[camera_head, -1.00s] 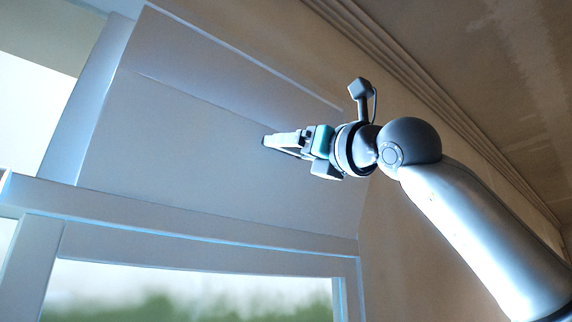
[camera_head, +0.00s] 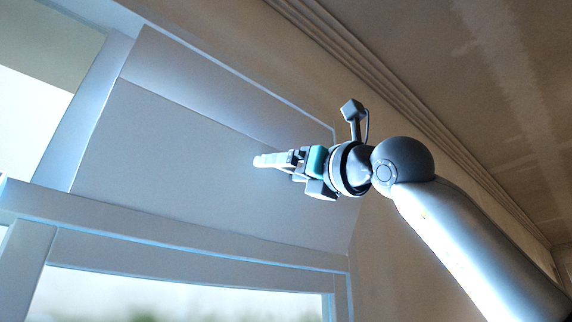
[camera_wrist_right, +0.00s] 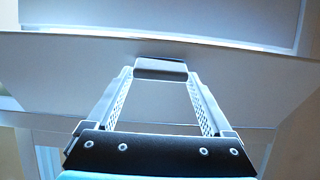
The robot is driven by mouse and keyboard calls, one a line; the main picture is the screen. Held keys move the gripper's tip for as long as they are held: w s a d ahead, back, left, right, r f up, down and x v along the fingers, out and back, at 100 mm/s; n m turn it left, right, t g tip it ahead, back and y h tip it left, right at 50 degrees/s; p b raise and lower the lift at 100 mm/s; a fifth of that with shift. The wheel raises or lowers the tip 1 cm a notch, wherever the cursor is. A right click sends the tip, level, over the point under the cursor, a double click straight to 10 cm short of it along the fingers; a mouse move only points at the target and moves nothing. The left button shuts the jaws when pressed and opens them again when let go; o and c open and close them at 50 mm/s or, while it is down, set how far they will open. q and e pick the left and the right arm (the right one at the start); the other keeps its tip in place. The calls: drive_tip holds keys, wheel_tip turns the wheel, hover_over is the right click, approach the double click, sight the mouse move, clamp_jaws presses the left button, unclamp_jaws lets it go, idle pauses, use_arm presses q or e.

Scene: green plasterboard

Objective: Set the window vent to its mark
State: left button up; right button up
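The window vent (camera_head: 170,150) is a wide pale panel above the window, with a long strip along its upper part. It leans at an angle to the window frame. My right gripper (camera_head: 256,161) is in front of the panel, pointing left, near the crease below the strip. The tip overlaps the bright edge of the vent (camera_wrist_right: 60,75); contact is unclear. No mark can be made out. My left gripper is out of view.
The window frame (camera_head: 180,237) runs below the vent, with blurred glass (camera_head: 180,292) under it. A wall (camera_head: 385,250) lies to the right. A ceiling (camera_head: 450,70) with stepped moulding (camera_head: 350,60) is above my right arm.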

drive_tip(key=shift+o, duration=0.9)
drive_tip(key=shift+s+r, duration=0.1)
drive_tip(key=shift+r, duration=0.05)
drive_tip(key=shift+d, duration=0.1)
drive_tip(key=b+v, duration=0.5)
drive_tip(key=v, duration=1)
